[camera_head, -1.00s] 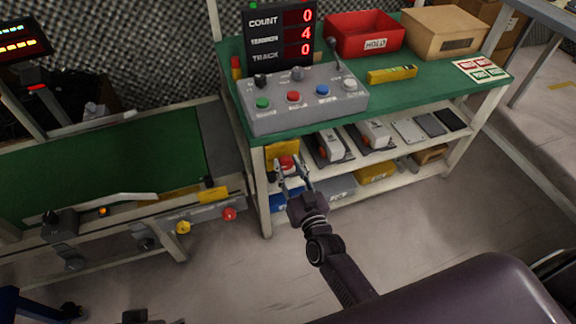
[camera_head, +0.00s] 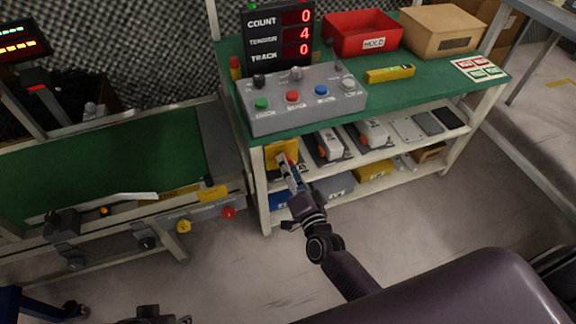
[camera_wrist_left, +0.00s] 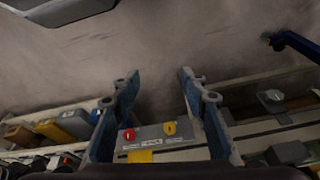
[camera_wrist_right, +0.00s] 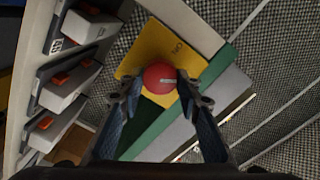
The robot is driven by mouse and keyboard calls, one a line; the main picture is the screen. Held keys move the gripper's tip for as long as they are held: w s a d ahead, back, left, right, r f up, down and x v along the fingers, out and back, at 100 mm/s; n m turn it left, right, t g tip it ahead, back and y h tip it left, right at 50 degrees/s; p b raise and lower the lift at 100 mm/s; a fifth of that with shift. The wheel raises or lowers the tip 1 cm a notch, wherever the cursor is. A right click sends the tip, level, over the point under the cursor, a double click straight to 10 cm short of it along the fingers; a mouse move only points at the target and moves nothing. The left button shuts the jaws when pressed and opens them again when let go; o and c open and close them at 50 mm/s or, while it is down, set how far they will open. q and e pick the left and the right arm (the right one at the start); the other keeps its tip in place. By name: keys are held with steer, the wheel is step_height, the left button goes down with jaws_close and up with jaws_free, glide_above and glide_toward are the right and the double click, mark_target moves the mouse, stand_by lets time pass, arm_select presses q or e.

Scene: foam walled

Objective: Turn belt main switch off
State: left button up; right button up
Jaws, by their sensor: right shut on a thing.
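The belt main switch is a round red knob (camera_wrist_right: 158,78) with a white pointer mark, on a yellow plate (camera_wrist_right: 174,43). In the right wrist view the pointer lies roughly level, toward the right. The yellow plate (camera_head: 285,147) also shows in the head view under the green bench's front left edge, with the knob largely hidden by my right gripper (camera_head: 287,166). My right gripper is shut on the knob, one finger on each side, its wrist rolled. My left gripper (camera_wrist_left: 155,85) is open and empty in its wrist view, over the floor and away from the switch.
A grey control box (camera_head: 303,98) with buttons and a lever stands on the green bench (camera_head: 420,80). The shelf below holds several devices close right of the switch. The green conveyor belt (camera_head: 95,170) is at left, with red and yellow knobs on its side.

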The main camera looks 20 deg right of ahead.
arm_select(q)
steer(key=b+v, duration=0.1)
steer(key=v, duration=0.3)
arm_select(e)
steer(key=m, duration=0.6)
steer(key=shift+f, duration=0.2)
arm_select(q)
steer(key=shift+f, duration=0.1)
arm_select(e)
steer(key=shift+m, duration=0.4)
steer(key=o, duration=1.1)
steer(key=s, duration=1.2)
steer(key=shift+d, duration=0.25)
